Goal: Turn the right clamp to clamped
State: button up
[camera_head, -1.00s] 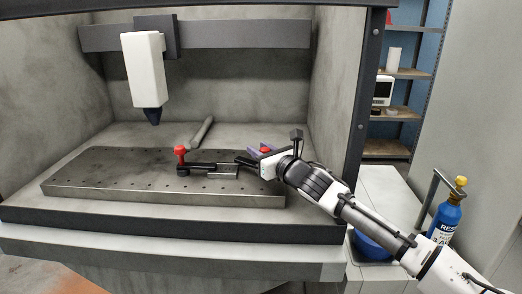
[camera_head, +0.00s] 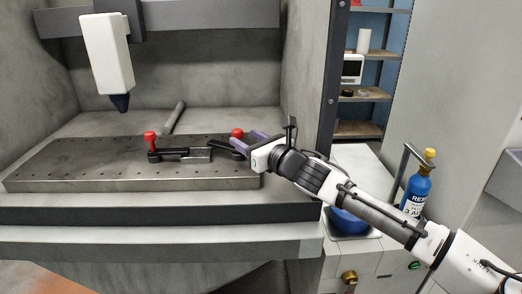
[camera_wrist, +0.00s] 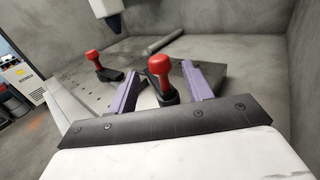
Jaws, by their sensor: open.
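The right clamp's red knob (camera_head: 237,133) stands near the right end of the perforated plate, with a dark clamp arm reaching left. My gripper (camera_wrist: 160,72) is open, its two purple fingers on either side of this knob in the wrist view. There the right clamp's red handle (camera_wrist: 159,68) stands upright on a dark base, with visible gaps to the fingers. In the head view my gripper partly hides the clamp's base. The left clamp (camera_head: 150,140), also with an upright red knob, stands further left; it also shows in the wrist view (camera_wrist: 93,57).
The grey perforated plate (camera_head: 60,170) lies on the bench floor. A white tool head with a dark tip (camera_head: 110,55) hangs above its left part. A grey rod (camera_head: 174,117) lies behind. A blue bottle (camera_head: 416,190) and blue bowl (camera_head: 347,222) are at right.

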jog(key=v, duration=0.5)
jog(key=shift+s+d+b, duration=0.15)
jog(key=shift+s+b, duration=0.05)
jog(key=shift+b, duration=0.15)
